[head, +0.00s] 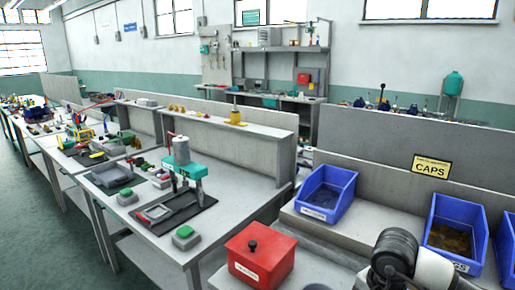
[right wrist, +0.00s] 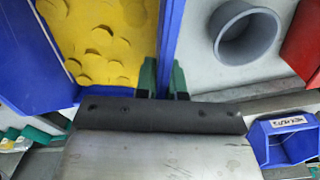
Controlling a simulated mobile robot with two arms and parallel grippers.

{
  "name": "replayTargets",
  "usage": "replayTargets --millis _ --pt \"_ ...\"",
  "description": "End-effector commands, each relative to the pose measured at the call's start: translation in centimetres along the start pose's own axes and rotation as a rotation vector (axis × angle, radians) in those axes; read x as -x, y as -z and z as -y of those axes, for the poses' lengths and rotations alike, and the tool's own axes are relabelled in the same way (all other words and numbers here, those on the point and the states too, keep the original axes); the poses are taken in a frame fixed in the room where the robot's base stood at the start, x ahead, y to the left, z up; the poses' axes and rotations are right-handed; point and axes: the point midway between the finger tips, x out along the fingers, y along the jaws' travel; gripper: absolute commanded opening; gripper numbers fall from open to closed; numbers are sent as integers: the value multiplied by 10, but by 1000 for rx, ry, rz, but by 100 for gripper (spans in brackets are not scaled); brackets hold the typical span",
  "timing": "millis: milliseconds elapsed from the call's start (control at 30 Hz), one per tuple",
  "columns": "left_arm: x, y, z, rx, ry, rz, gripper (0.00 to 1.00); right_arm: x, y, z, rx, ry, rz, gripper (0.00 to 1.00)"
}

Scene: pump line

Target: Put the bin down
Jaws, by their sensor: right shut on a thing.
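In the right wrist view a blue bin (right wrist: 171,30) holds flat yellow round pieces (right wrist: 105,40). My right gripper (right wrist: 163,82) has its dark green fingers on either side of the bin's wall and is shut on it. I cannot tell whether the bin touches a surface below. In the head view my right arm shows at the bottom right, but its fingers and the held bin cannot be made out. My left gripper is in neither view.
In the head view blue bins (head: 307,211) and (head: 437,236) stand on the right bench, by a CAPS sign (head: 431,166). A red box (head: 277,267) with a black knob is nearby. The right wrist view shows a grey cup (right wrist: 248,45) beside the held bin and another blue bin (right wrist: 270,146).

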Motion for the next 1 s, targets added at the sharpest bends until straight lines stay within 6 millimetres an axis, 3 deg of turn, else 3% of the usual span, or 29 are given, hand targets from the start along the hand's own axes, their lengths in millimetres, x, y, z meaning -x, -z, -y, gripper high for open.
replayTargets --millis 200,400,600,1000 --pt "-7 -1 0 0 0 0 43 -26 -42 -25 568 -1 0 0" --pt "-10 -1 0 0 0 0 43 -37 -66 -41 914 0 -1 0" --pt "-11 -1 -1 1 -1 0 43 -40 -74 -47 1041 1 -3 0" --pt "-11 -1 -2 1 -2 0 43 -40 -75 -47 1044 1 -1 0"
